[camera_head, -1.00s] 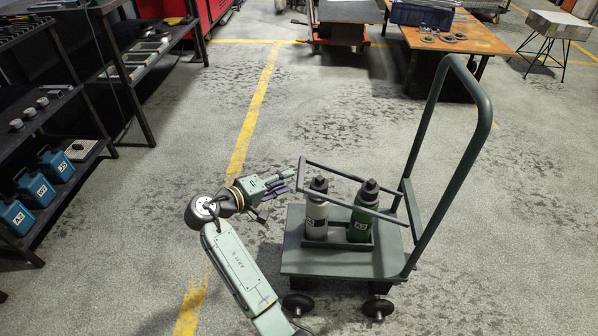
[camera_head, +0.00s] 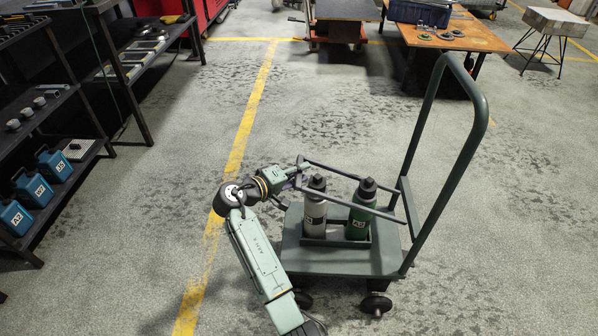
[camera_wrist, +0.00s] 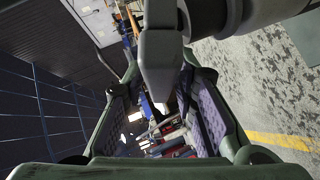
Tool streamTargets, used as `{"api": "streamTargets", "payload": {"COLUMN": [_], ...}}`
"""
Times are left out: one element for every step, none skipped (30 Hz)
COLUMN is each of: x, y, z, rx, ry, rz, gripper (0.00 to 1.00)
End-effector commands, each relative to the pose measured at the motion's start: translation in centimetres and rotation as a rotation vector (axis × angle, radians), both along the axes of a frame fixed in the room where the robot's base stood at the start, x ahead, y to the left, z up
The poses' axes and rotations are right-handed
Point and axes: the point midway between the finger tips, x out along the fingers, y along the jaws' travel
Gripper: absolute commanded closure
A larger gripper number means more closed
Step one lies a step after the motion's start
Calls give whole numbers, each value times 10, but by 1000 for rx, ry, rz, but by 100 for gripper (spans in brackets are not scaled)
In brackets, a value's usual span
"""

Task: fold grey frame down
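The grey frame (camera_head: 345,168) is a thin bar loop on the green-grey cart (camera_head: 335,262). It reaches left from the handle side and surrounds the upper parts of a white-grey bottle (camera_head: 314,215) and a green bottle (camera_head: 361,215), with its left end raised. My gripper (camera_head: 302,178) is at the frame's left end; whether it touches is unclear. In the wrist view my gripper (camera_wrist: 163,115) has its purple-padded fingers apart. A grey bar (camera_wrist: 162,65), probably the frame, reaches in from the top between them, and no grip on it shows.
The cart's tall handle (camera_head: 477,125) rises at the right. A dark shelf (camera_head: 75,110) with blue containers (camera_head: 32,188) stands at the left. An orange-topped table (camera_head: 465,38) is at the back. The floor between shelf and cart is clear.

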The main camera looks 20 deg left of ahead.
Motion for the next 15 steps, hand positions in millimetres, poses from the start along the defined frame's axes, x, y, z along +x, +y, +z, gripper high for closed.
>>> {"api": "streamTargets", "payload": {"x": [0, 0, 0, 0, 0, 0, 0, 0, 0, 0, 0, 0, 0, 0, 0], "y": [0, 0, 0, 0, 0, 0, 0, 0, 0, 0, 0, 0, 0, 0, 0], "z": [0, 0, 0, 0, 0, 0, 0, 0, 0, 0, 0, 0, 0, 0, 0], "rx": [0, 0, 0, 0, 0, 0, 0, 0, 0, 0, 0, 0, 0, 0, 0], "ry": [0, 0, 0, 0, 0, 0, 0, 0, 0, 0, 0, 0, 0, 0, 0], "rz": [0, 0, 0, 0, 0, 0, 0, 0, 0, 0, 0, 0, 0, 0, 0], "gripper": [80, 82, 84, 86, 88, 91, 93, 95, 98, 100, 100, 100, 100, 100, 100]}}
